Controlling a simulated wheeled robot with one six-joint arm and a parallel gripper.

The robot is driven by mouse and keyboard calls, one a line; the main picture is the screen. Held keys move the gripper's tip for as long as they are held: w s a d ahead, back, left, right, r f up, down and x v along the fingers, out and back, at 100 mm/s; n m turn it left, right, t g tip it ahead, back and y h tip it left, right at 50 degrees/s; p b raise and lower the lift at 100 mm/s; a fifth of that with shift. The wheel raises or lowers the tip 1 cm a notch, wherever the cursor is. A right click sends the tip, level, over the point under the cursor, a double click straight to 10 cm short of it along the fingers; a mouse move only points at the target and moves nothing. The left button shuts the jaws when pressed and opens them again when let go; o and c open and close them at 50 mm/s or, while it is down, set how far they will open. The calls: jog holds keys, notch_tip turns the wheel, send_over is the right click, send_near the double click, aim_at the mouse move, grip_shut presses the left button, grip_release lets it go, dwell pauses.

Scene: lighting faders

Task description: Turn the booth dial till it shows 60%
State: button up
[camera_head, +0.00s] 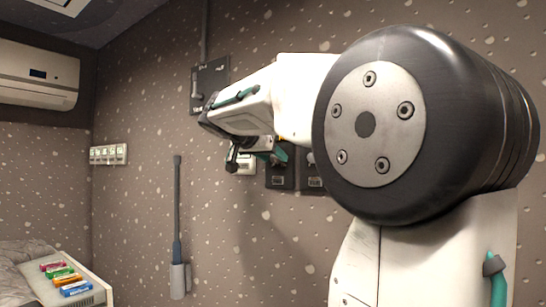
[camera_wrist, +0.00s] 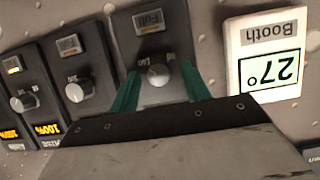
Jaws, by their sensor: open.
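In the wrist view, a round grey dial (camera_wrist: 158,76) sits on a dark wall plate (camera_wrist: 160,38). My gripper (camera_wrist: 159,68) is open, with one teal finger on each side of this dial; contact cannot be told. The lower part of the plate, with any name or percentage, is hidden behind my gripper. A white panel (camera_wrist: 266,50) marked "Booth" and 27° is at the right. In the head view, my gripper (camera_head: 256,154) is near the wall, and the dial between the fingers cannot be made out.
Two more dials (camera_wrist: 75,92) (camera_wrist: 24,101) are at the left in the wrist view, with amber displays, 100% legible on one (camera_wrist: 48,128). In the head view are a switch row (camera_head: 108,154), a wall-mounted rod (camera_head: 178,230) and a tray (camera_head: 72,290) with coloured items.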

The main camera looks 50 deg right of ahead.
jog(key=c, duration=1)
jog(key=shift+d, duration=0.35)
jog(key=shift+a, duration=0.2)
